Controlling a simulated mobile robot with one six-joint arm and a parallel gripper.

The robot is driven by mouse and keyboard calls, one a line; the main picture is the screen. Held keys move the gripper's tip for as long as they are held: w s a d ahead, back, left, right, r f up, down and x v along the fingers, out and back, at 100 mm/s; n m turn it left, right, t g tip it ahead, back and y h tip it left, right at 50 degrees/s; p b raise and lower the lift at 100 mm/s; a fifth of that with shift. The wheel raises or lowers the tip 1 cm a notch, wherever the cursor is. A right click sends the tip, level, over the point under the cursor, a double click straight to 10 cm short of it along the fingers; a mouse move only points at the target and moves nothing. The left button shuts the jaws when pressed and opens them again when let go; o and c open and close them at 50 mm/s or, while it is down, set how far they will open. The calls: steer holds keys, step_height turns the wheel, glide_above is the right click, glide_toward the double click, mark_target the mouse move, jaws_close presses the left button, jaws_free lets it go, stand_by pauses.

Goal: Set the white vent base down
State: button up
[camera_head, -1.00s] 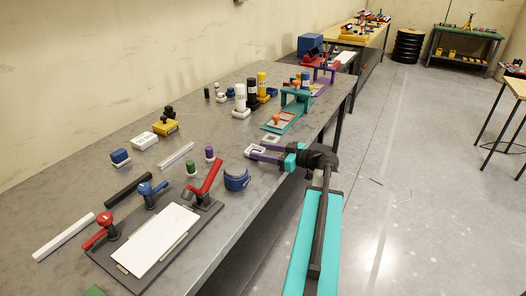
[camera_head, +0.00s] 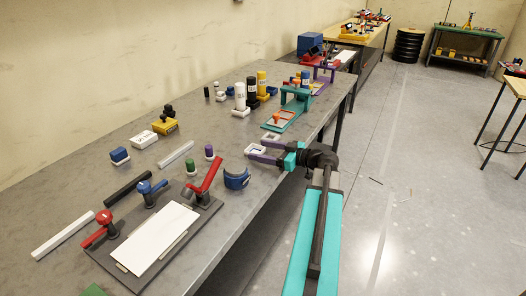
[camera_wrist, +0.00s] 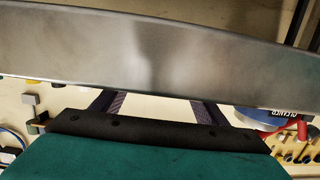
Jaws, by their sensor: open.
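My gripper (camera_head: 257,148) reaches left over the front edge of the grey bench (camera_head: 225,105), with its purple fingers apart. A small white frame-like piece, which looks like the white vent base (camera_head: 258,150), is at the fingertips, between or just under them. I cannot tell whether it touches the bench or a finger. Another white patch (camera_head: 270,137) shows just beyond the far finger; it may be a separate piece. In the wrist view the two dark fingers (camera_wrist: 155,106) are spread, and the vent base cannot be made out.
A teal stand (camera_head: 292,105) is beyond my gripper. A blue curved block (camera_head: 236,179), purple-capped peg (camera_head: 209,152) and clamp fixture with white plate (camera_head: 157,238) are nearer. White and black bottles (camera_head: 240,97) stand behind. A broad grey surface (camera_wrist: 150,50) crosses the wrist view.

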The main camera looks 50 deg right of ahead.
steer(key=shift+r, duration=0.15)
steer(key=b+v, duration=0.1)
steer(key=v, duration=1.1)
stand_by(0.7)
